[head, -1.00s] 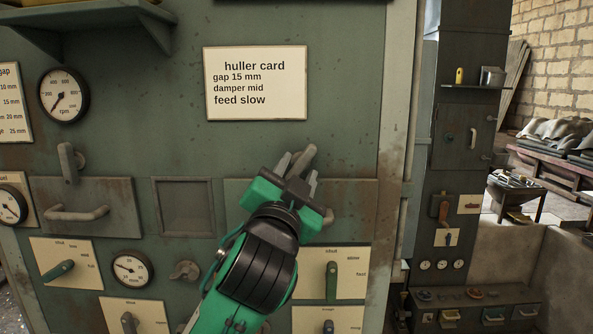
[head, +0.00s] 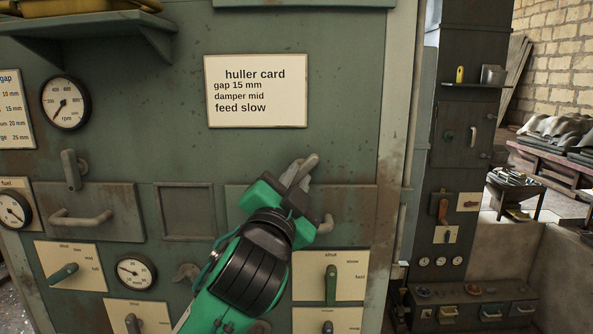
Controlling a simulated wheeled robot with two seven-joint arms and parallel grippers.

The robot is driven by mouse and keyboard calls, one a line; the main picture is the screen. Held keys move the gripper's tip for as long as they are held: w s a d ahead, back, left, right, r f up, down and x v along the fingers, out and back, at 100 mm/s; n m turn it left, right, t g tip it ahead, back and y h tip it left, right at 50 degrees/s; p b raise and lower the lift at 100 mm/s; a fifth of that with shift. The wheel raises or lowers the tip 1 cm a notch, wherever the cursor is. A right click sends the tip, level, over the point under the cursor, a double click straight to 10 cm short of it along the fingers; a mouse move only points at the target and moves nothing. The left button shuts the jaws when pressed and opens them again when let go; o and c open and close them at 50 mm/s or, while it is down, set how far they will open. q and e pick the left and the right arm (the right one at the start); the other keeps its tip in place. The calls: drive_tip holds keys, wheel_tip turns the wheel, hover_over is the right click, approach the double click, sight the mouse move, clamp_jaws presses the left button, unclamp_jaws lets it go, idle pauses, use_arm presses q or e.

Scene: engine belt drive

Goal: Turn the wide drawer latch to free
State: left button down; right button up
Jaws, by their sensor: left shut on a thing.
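The wide drawer (head: 355,203) is a rust-marked green panel at the middle right of the cabinet. Its grey latch (head: 310,161) sits at the drawer's top edge, and its visible end slants up and to the right. My green and black left gripper (head: 297,174) comes up from below and is shut on the latch, with its grey fingers close together. The gripper hides the latch's pivot and most of the drawer's handle; only the handle's right end (head: 326,223) shows. My right gripper is not in view.
A narrower drawer (head: 120,222) on the left has its own upright latch (head: 71,170). A blank recessed panel (head: 187,211) lies between the drawers. Lever plates, including one with a green lever (head: 331,285), sit below.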

use_arm(q)
drive_tip(key=m+g+p, duration=0.1)
drive_tip(key=m+p, duration=0.1)
drive_tip(key=p, duration=0.1)
drive_tip(key=m+g+p, duration=0.1)
drive_tip(key=m+p, duration=0.2)
drive_tip(key=p, duration=0.1)
drive_tip(key=r+m+g+h+p, duration=0.1)
drive_tip(key=m+p, duration=0.2)
drive_tip(key=shift+a+r, duration=0.1)
drive_tip(key=shift+a, duration=0.1)
drive_tip(key=shift+m+g+p, duration=0.4)
drive_tip(key=shift+m+p, duration=0.6)
drive_tip(key=shift+p, duration=0.2)
drive_tip(key=shift+f, duration=0.2)
drive_tip(key=c, duration=1.4)
unclamp_jaws()
drive_tip(key=shift+s, duration=0.1)
